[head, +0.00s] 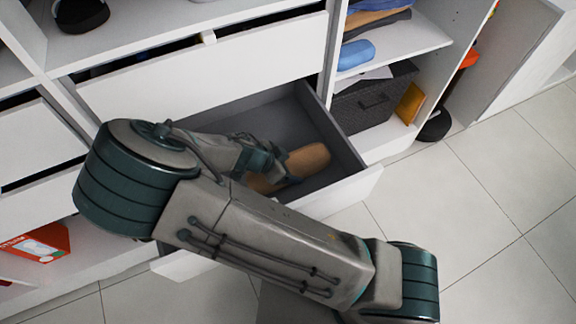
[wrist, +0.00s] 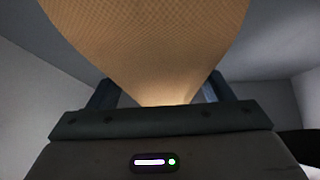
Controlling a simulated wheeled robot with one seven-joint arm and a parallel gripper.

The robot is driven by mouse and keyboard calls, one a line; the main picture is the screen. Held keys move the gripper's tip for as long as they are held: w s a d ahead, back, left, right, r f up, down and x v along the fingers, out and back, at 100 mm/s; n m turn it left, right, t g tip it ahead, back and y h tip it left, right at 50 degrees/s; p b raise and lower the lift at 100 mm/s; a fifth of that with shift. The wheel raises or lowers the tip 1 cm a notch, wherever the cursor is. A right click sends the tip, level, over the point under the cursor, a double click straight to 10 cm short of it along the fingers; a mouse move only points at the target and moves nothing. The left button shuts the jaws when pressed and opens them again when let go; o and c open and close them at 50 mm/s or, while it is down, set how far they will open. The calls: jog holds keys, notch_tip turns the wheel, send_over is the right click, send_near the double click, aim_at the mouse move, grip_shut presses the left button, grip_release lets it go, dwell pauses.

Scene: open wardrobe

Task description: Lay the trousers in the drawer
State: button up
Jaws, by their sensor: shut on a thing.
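The trousers are a tan-orange folded bundle (head: 308,158) inside the open grey drawer (head: 345,150) in the head view. They fill the upper middle of the wrist view (wrist: 150,45) and narrow between the fingers. My gripper (head: 284,170) is shut on the trousers, inside the drawer space. In the wrist view the two dark fingers (wrist: 158,92) stand on either side of the cloth. My arm hides the left and front parts of the drawer. I cannot tell whether the trousers touch the drawer floor.
A closed white drawer front (head: 210,75) is above the open drawer. To the right, shelves hold a blue roll (head: 356,54), a dark basket (head: 372,100) and a yellow item (head: 410,103). A red box (head: 38,243) is at lower left. The tiled floor (head: 490,190) is clear on the right.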

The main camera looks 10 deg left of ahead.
jog(key=o, duration=1.1)
jog(key=shift+f, duration=0.1)
jog(key=shift+c, duration=0.2)
